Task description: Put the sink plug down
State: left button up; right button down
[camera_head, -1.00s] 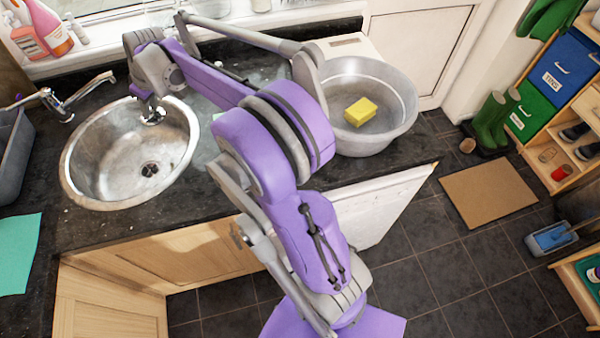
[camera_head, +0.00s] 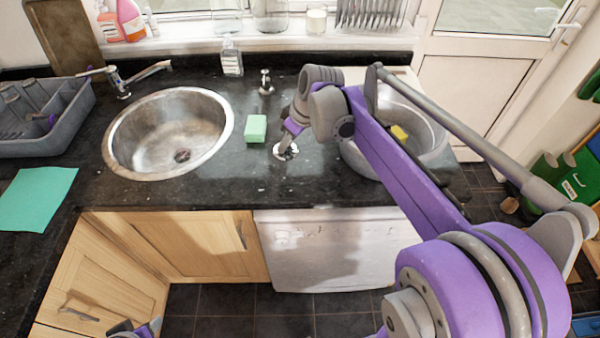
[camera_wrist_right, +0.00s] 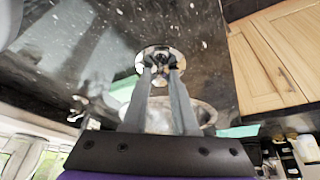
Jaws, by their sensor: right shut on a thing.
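The sink plug (camera_head: 287,152) is a round chrome disc over the dark counter, right of the sink. My right gripper (camera_head: 285,146) is shut on it from above. In the right wrist view the plug (camera_wrist_right: 158,55) sits between the tips of the two grey fingers (camera_wrist_right: 163,70), with dark granite around it. I cannot tell whether the plug touches the counter. The steel sink (camera_head: 120,150) is empty, and its drain (camera_head: 182,156) shows uncovered. A grey and purple part of mine, probably my left gripper (camera_head: 135,329), just shows at the bottom edge; its jaws cannot be made out.
A green sponge (camera_head: 256,128) lies left of the plug. A small chrome item (camera_head: 266,82) and a clear bottle (camera_head: 231,60) stand behind. A metal basin (camera_head: 436,140) with a yellow sponge (camera_head: 399,132) is to the right. A grey dish rack (camera_head: 60,140) is far left.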

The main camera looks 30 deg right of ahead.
aim_at(288, 151)
jog(key=f, duration=0.4)
jog(key=shift+w+f, duration=0.2)
jog(key=shift+f, duration=2.25)
jog(key=shift+s, duration=0.1)
jog(key=shift+f+b, duration=0.15)
jog(key=shift+b, duration=0.2)
jog(key=c, duration=0.7)
grip_release()
